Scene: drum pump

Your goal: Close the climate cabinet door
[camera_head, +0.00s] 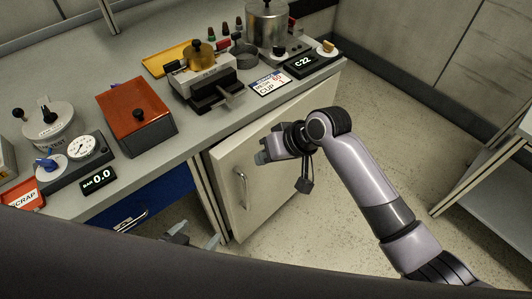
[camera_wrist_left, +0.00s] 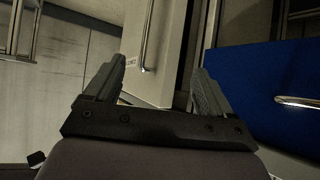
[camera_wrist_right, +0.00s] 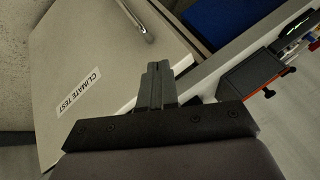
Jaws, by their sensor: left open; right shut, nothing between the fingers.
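The climate cabinet door (camera_head: 228,172) is a pale panel under the bench, with a vertical metal handle (camera_head: 241,190) near its left edge. It looks slightly ajar, with a dark gap beside its handle edge. The right wrist view shows its "CLIMATE TEST" label (camera_wrist_right: 78,92). My right gripper (camera_head: 262,157) is shut and empty at the upper part of the door; I cannot tell whether it touches. My left gripper (camera_head: 195,238) is open and empty, low in front of the door's handle side. The left wrist view shows the door (camera_wrist_left: 150,75) and handle (camera_wrist_left: 147,45) beyond its fingers.
A blue drawer (camera_head: 150,200) is left of the door. The bench top (camera_head: 190,138) holds an orange-red box (camera_head: 137,112), gauges and a metal pot (camera_head: 267,25). A shelf cart (camera_head: 495,185) stands at the right. The floor between is clear.

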